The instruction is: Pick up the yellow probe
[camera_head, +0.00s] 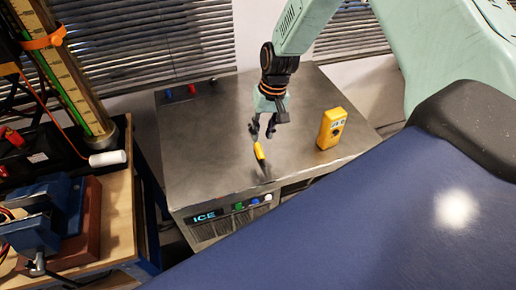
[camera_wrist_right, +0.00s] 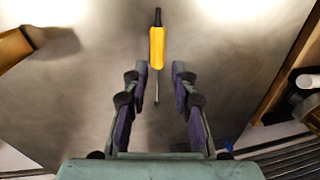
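The yellow probe (camera_head: 259,151) is at the front part of the grey metal cabinet top (camera_head: 205,140). In the right wrist view the probe (camera_wrist_right: 157,47) has a yellow handle, a black end pointing away from me and a thin metal shaft pointing back between my fingers. My right gripper (camera_head: 263,132) hangs above the cabinet top, just behind the probe in the head view. In the right wrist view the right gripper (camera_wrist_right: 160,70) is open, with a finger on each side of the shaft and the handle mostly beyond the fingertips. My left gripper is not in view.
A yellow handheld meter (camera_head: 331,128) stands right of the probe; its edge shows in the wrist view (camera_wrist_right: 14,48). A wooden bench (camera_head: 118,215) with a blue vise (camera_head: 45,215) and a white cylinder (camera_head: 107,158) is on the left. The cabinet top around the probe is clear.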

